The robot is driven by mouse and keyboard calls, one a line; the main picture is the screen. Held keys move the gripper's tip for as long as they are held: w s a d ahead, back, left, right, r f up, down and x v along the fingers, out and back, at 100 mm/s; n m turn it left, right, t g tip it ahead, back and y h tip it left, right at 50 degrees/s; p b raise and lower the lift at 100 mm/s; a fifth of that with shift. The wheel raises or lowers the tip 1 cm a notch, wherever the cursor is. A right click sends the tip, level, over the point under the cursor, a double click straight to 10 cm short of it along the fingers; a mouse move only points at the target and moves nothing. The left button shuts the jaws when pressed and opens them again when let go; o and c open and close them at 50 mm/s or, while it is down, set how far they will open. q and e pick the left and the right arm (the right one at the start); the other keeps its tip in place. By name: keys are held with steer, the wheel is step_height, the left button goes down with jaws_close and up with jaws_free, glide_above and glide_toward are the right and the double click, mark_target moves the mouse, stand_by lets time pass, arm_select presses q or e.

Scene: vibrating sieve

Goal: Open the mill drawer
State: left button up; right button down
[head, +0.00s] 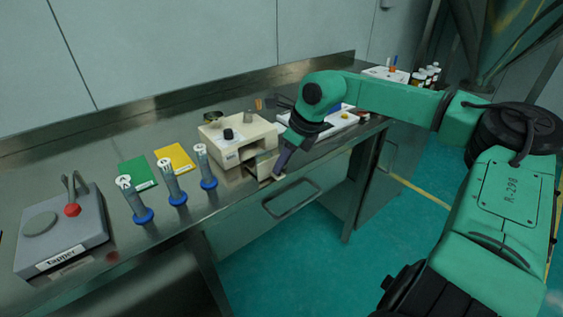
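The mill (226,157) is a beige box-shaped machine with a black knob on top, standing on the metal bench. Its drawer (262,166) is at the front right of the box and seems to stick out a little. My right gripper (279,172) points down at the drawer's front, its dark fingers touching it or very close to it. The fingers are small and overlap, so their gap and any hold on the drawer cannot be made out. My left gripper is not in view.
Several blue-based clear tubes (169,183) stand left of the mill, near green (137,171) and yellow (175,157) cards. The grey Tapper (62,232) is at far left. A white tray (344,121) lies behind my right wrist. A bench drawer handle (290,198) is below.

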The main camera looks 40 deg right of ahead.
steer(key=shift+w+r, duration=0.1)
steer(key=shift+w, duration=0.25)
steer(key=c, duration=0.9)
jaws_free()
steer(key=shift+c, duration=0.2)
steer(key=shift+r, duration=0.1)
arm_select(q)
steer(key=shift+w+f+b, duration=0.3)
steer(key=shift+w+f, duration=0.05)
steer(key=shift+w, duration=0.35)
arm_select(e)
steer(key=v, duration=1.4)
